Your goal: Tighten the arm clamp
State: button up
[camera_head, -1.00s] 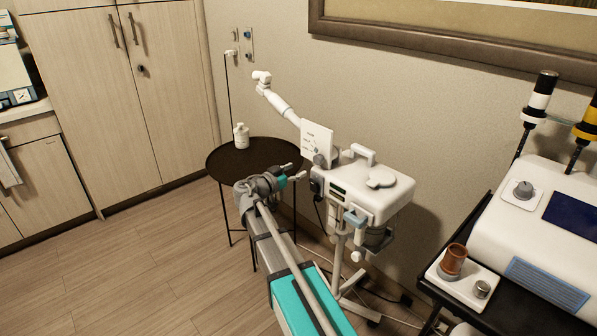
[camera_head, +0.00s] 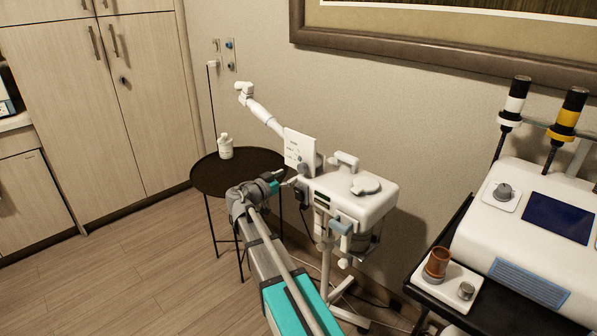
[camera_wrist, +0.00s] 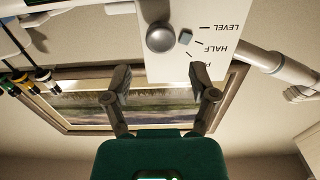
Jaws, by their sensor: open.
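The white arm (camera_head: 265,118) rises from the warmer unit (camera_head: 350,195) up and left, with a white label plate (camera_head: 298,148) at its base. In the wrist view, the picture is upside down and the plate (camera_wrist: 185,55) carries LEVEL, HALF and a partly hidden third mark. A round grey clamp knob (camera_wrist: 160,37) sits on the plate beside a small blue-grey marker (camera_wrist: 186,37); the marker lies near the HALF line. My gripper (camera_wrist: 163,85) is open and empty, its fingers apart in front of the plate, with the knob beyond the fingertips. The gripper (camera_head: 284,178) is left of the unit in the head view.
A dark round side table (camera_head: 238,172) with a white bottle (camera_head: 226,146) stands behind my gripper. A black cart (camera_head: 455,250) with a white machine is at right. A framed picture (camera_head: 420,45) hangs on the wall. Floor at left is clear.

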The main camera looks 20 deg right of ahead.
aim_at(300, 169)
jog(key=shift+x, duration=2.65)
jog(key=shift+w+d, duration=0.15)
jog(key=shift+d, duration=0.05)
jog(key=shift+c, duration=0.2)
jog(key=c, duration=0.8)
jog(key=m, duration=0.5)
jog(key=shift+m, duration=0.4)
jog(key=o, duration=0.8)
jog(key=shift+v, duration=3.05)
